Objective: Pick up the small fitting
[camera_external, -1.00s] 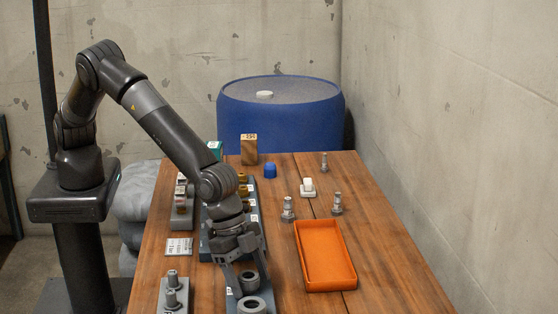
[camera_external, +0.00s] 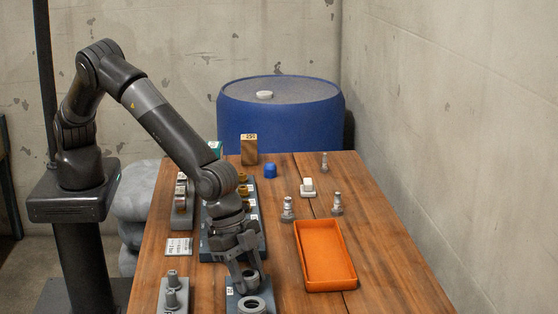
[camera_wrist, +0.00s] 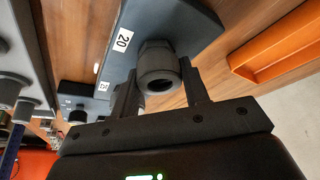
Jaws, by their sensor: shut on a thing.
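The small fitting, a dark grey hex-collared ring (camera_external: 250,274), is at the near end of the workbench, on or just above a blue-grey plate (camera_external: 232,297). My gripper (camera_external: 247,280) points down and is shut on it, one finger on each side. In the wrist view the fitting (camera_wrist: 158,66) sits between the two fingers of my gripper (camera_wrist: 163,90), its round bore facing the camera. The plate (camera_wrist: 185,18) behind it carries a label reading 20. I cannot tell whether the fitting still touches the plate. A larger grey ring (camera_external: 252,305) is just nearer on the same plate.
An orange tray (camera_external: 325,284) lies to the right, empty. Grey fittings (camera_external: 287,209) stand behind it. A grey holder with two pegs (camera_external: 173,297) is at the left. A long rack (camera_external: 255,217) with brass-coloured pieces lies behind my gripper. Bare wood surrounds the tray.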

